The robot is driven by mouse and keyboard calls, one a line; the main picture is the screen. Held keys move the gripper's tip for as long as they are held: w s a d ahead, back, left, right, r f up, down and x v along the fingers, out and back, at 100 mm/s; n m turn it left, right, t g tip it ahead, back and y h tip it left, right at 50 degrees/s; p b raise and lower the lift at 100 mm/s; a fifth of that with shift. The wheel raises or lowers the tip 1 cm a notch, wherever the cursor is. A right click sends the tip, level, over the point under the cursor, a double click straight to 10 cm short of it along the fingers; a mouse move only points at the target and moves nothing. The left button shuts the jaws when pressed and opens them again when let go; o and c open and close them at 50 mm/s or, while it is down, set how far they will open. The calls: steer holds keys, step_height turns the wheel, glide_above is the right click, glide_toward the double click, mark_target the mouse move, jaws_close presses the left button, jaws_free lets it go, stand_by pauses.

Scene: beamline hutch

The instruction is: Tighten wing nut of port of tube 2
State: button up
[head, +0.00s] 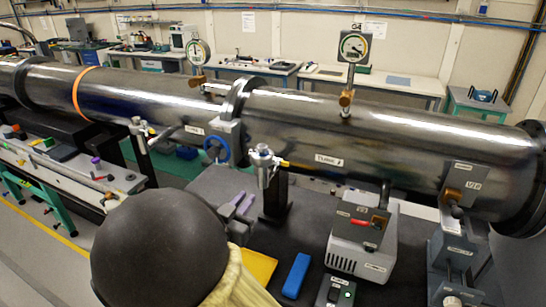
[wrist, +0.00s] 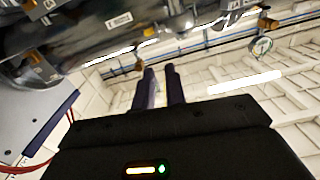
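The large dark metal tube (head: 390,135) fills the right of the head view; its label (head: 329,160) seems to read TUBE 2, but is small. A silvery port fitting (head: 263,158) stands out at its near side, left of the label, with a small yellow-orange part beside it. I cannot make out its wing nut clearly. In the wrist view a tube (wrist: 75,45) and fittings cross the upper left, tilted. My gripper (wrist: 160,75) shows two dark fingers apart with nothing between them, below the tube. In the head view my dark arm hides the bottom centre.
A blue handwheel (head: 216,149) and another port fitting (head: 139,135) lie farther left. Dial gauges (head: 354,46) rise above the tube. A grey box (head: 361,245), a blue block (head: 296,275) and a yellow item (head: 258,267) sit on the dark bench below.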

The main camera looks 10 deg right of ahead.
mark_target(275, 162)
steer(key=shift+w+d+r, duration=0.1)
steer(key=shift+d, duration=0.05)
steer(key=p+x, duration=0.5)
steer(key=x, duration=1.2)
jaws_close()
